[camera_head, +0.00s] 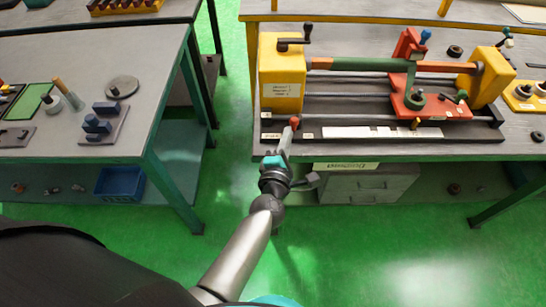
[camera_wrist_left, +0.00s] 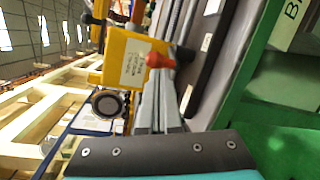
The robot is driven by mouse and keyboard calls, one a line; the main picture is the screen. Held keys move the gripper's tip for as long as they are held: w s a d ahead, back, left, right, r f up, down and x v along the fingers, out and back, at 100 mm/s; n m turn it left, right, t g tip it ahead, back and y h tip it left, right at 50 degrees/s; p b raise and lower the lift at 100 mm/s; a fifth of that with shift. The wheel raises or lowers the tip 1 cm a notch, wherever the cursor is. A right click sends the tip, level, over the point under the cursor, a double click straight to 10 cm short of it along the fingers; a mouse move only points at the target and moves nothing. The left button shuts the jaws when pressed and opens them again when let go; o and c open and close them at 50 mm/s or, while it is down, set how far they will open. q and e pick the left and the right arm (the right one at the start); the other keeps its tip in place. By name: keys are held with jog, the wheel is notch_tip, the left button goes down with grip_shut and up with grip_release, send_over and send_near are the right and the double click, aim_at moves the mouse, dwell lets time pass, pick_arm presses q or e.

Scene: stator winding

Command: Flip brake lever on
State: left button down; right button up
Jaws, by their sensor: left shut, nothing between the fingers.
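The brake lever shows as a red knob (camera_head: 294,122) at the front left of the winding machine, beside a small label on its base. My left gripper (camera_head: 286,138) reaches in from below. Its fingers are shut with nothing between them, and their tips are at or very near the knob; I cannot tell if they touch. In the left wrist view the red knob (camera_wrist_left: 160,60) is just beyond the tips of my left gripper (camera_wrist_left: 163,76), in front of the yellow housing (camera_wrist_left: 126,60). The lever's shaft is mostly hidden. My right gripper is in neither view.
The machine has a yellow left block (camera_head: 282,85) with a black crank, a red carriage (camera_head: 430,103) and a yellow right block (camera_head: 487,75). A grey side table (camera_head: 130,50) holds small parts at left. Green floor lies open between the tables.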

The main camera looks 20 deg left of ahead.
pick_arm(q)
jog(key=s+r, duration=0.1)
jog(key=s, duration=1.1)
jog(key=shift+s+d+r, duration=0.25)
jog(key=shift+d+r, duration=0.1)
jog(key=shift+d, duration=0.05)
jog(key=s+d+f+m+g+h+b, duration=0.15)
jog(key=s+f+m, duration=0.3)
jog(key=f, duration=0.55)
jog(key=s+f+m+g+h+b, duration=0.1)
jog(key=s+f+m+g+b, duration=0.15)
jog(key=f+m, duration=0.55)
jog(key=s+d+f+m+g+h+b, duration=0.1)
jog(key=s+f+m+g+h, duration=0.2)
jog(key=f, duration=0.9)
jog(key=s+a+f+m+g+y+b, duration=0.1)
jog(key=s+a+f+m+g, duration=0.3)
jog(key=s+f, duration=0.4)
jog(key=s+a+f+m+g+y+b, duration=0.2)
jog(key=s+a+f+m+g, duration=0.2)
jog(key=s, duration=0.8)
notch_tip(320, 180, down, 4)
jog(key=a+m, duration=0.2)
jog(key=shift+r+m+b, duration=0.15)
jog(key=shift+m+b, duration=0.15)
jog(key=shift+m, duration=0.05)
jog(key=shift+a+y, duration=0.1)
jog(key=shift+y, duration=0.15)
